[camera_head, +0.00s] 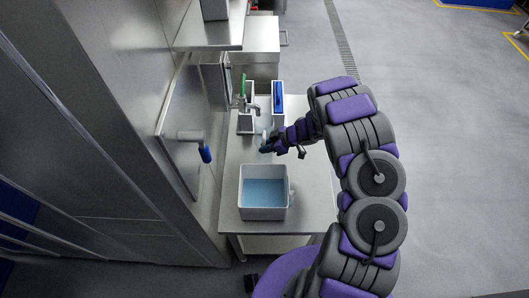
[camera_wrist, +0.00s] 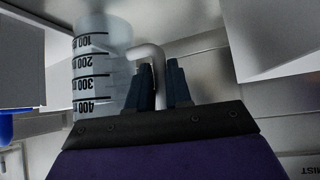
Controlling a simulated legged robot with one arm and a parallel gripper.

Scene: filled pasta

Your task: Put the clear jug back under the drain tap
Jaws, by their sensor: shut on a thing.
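The clear jug (camera_wrist: 92,62) stands out at the left of the wrist view, with black graduation marks that read upside down. My gripper (camera_wrist: 164,75) is shut on its pale curved handle, which passes between the dark fingers. In the head view my gripper (camera_head: 268,147) is over the steel bench, and the jug there is small and mostly unclear. I cannot tell whether the jug touches the bench.
A white tub of blue liquid (camera_head: 264,213) stands on the near part of the steel bench (camera_head: 318,196). Two narrow bins stand at the back, one with a blue item (camera_head: 278,92). A blue-handled lever (camera_head: 205,153) sticks out from the machine door at left. Open floor lies right.

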